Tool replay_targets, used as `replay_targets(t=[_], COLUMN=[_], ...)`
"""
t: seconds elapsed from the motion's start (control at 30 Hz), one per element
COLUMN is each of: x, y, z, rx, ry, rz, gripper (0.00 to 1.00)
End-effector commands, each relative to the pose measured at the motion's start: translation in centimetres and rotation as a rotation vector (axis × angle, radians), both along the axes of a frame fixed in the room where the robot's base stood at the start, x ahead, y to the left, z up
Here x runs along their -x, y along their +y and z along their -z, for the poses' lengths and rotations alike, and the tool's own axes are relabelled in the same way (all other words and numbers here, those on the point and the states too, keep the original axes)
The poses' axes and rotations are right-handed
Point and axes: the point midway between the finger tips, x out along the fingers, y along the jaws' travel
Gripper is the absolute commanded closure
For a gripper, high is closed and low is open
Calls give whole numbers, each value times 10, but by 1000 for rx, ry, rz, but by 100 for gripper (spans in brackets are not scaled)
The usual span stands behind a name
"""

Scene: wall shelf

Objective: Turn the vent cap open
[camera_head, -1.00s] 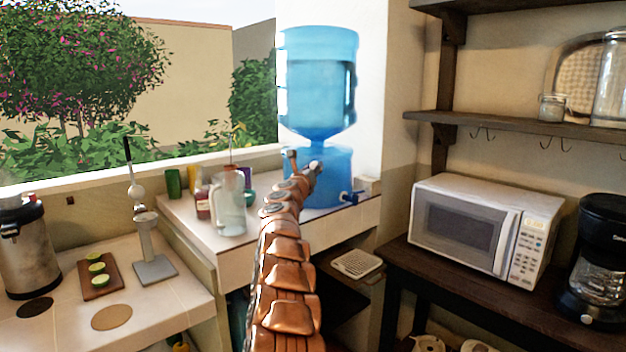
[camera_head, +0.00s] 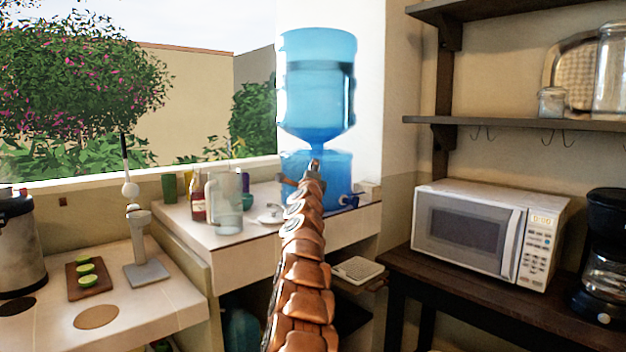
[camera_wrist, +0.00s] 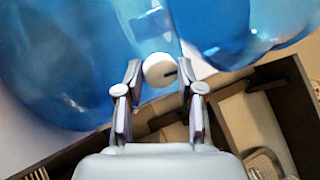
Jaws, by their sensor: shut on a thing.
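The vent cap (camera_wrist: 158,68) is a small white round knob with a dark mark on its face, seen in the wrist view against the blue water dispenser (camera_wrist: 100,50). My gripper (camera_wrist: 159,80) has its two fingers on either side of the cap and is shut on it. In the head view the dispenser (camera_head: 318,95) stands at the counter's corner, a large blue bottle on a blue base. My gripper (camera_head: 313,168) reaches the front of that base, and the cap is hidden there by my arm.
A clear pitcher (camera_head: 228,205) and a white lidded dish (camera_head: 270,213) stand left of my arm on the counter. A blue tap (camera_head: 349,201) is just right of my gripper. A microwave (camera_head: 488,235) and a coffee maker (camera_head: 605,260) stand on the dark table at right.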

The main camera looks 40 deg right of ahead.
Motion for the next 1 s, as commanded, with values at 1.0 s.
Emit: replay_targets(t=[1.0], x=[2], y=[-3], z=[2], rx=[344], ry=[347], rz=[0], gripper=[97])
